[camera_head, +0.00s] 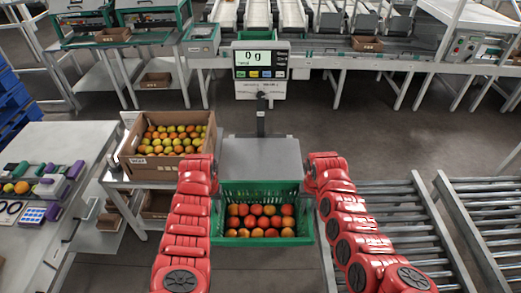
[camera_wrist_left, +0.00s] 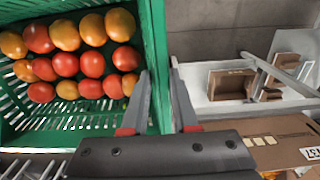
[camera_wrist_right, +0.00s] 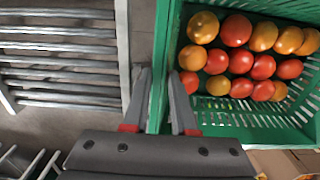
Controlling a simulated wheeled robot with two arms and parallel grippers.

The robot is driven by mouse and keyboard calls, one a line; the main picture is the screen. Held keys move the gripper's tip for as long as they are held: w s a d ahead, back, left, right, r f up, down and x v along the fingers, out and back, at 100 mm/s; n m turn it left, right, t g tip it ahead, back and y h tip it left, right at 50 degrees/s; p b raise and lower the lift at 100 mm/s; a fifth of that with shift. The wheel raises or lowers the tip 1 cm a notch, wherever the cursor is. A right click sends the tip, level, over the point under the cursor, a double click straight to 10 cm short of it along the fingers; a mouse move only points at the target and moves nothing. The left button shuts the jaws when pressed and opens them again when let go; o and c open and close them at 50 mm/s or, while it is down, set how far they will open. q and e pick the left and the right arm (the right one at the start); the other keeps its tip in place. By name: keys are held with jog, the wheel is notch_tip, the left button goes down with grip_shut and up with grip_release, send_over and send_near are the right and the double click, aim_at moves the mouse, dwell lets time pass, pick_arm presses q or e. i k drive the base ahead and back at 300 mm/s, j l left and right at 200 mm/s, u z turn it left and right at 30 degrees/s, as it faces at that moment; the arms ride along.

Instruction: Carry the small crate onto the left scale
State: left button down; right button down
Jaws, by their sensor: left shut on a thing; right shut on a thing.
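The small green crate (camera_head: 262,241) holds several red and orange tomatoes. It hangs between my two arms, just in front of the scale's grey platform (camera_head: 260,158), whose top is bare. The scale's display (camera_head: 261,59) reads 0 g. My left gripper (camera_head: 216,192) is shut on the crate's left wall; in the left wrist view its fingers (camera_wrist_left: 160,85) straddle the green wall (camera_wrist_left: 155,35). My right gripper (camera_head: 307,190) is shut on the right wall; in the right wrist view its fingers (camera_wrist_right: 160,80) straddle that wall (camera_wrist_right: 166,50). The crate looks roughly level; its underside is hidden.
A cardboard box (camera_head: 205,148) of tomatoes stands close on the platform's left. A roller conveyor (camera_head: 400,215) lies to the right. A table (camera_head: 50,150) with small items is at far left. The grading line (camera_head: 310,55) runs behind the scale.

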aim_at(260, 158)
jog(key=i, duration=1.3)
